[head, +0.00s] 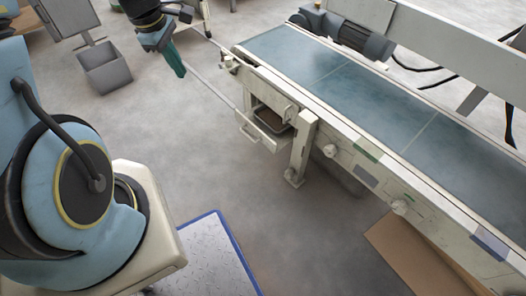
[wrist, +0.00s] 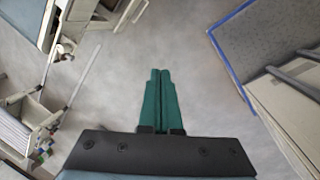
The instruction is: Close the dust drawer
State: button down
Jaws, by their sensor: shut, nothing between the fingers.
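The dust drawer (head: 256,133) is a pale tray under the near left end of the conveyor in the head view. It stands pulled out, and its open top shows brown material inside. A pale part under the conveyor end, possibly the drawer (wrist: 88,10), shows at the top left of the wrist view. My gripper (head: 180,72) has teal fingers and is up and left of the drawer, clear of it. In the wrist view my gripper (wrist: 160,72) has its two fingers together, with nothing between them and bare floor beyond.
The conveyor (head: 335,75) has a blue-green belt and a leg (head: 300,150) beside the drawer. A thin pale rail (head: 215,88) runs from near my gripper toward the conveyor. A grey bin (head: 107,75) stands at the upper left. Floor left of the drawer is clear.

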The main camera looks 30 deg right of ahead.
jog(key=d+f+n+b, duration=0.3)
jog(key=d+f+b, duration=0.4)
jog(key=f, duration=0.6)
jog(key=s+d+f+n+b, duration=0.1)
jog(key=d+f+n+b, duration=0.3)
jog(key=d+f+b, duration=0.3)
jog(key=s+d+f+n+b, duration=0.1)
jog(key=d+f+n+b, duration=0.3)
jog(key=f, duration=1.4)
jog(key=shift+s+d+f+b, duration=0.2)
jog(key=shift+d+f+b, duration=0.15)
jog(key=shift+d+b, duration=1.8)
